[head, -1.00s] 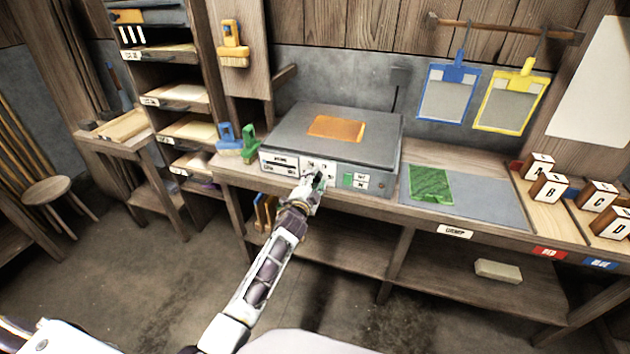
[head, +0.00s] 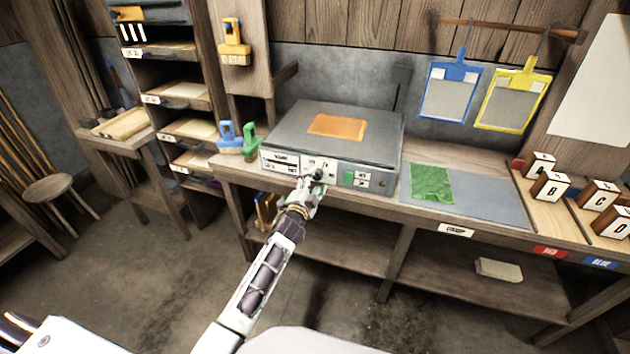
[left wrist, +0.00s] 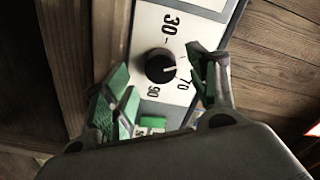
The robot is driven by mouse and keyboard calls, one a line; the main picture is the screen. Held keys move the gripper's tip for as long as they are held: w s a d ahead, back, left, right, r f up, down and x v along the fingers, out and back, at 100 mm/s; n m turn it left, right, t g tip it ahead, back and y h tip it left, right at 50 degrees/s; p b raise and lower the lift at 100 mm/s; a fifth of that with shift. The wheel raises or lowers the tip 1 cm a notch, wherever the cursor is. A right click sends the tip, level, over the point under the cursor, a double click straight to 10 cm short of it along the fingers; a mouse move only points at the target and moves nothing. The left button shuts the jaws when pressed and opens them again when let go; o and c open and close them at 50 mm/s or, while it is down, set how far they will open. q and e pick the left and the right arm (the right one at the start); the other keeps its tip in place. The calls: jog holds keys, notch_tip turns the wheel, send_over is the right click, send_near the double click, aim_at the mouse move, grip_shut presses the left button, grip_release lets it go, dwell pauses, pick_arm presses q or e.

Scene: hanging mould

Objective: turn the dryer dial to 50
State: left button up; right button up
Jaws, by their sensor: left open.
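The dryer (head: 285,125) is a grey box on the bench with an orange sheet on top. Its dial (left wrist: 160,66) is a round black knob on a white panel in the left wrist view. A pale mark on the knob points right, between the printed 30 and 70; 90 shows below, and no 50 is readable. My left gripper (head: 316,180) is at the dryer's front panel and largely hides the dial in the head view. In the left wrist view its green-padded fingers are open, one on each side of the knob, with visible gaps. My right gripper is out of view.
A green sheet (head: 431,184) lies on a grey mat (head: 490,205) to the right. Lettered blocks (head: 550,187) stand farther right. Blue (head: 230,138) and green (head: 249,140) handled tools stand left of the dryer. Blue and yellow frames hang behind.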

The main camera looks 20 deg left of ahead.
pick_arm(q)
jog(key=shift+s+a, duration=0.1)
jog(key=shift+s, duration=2.6)
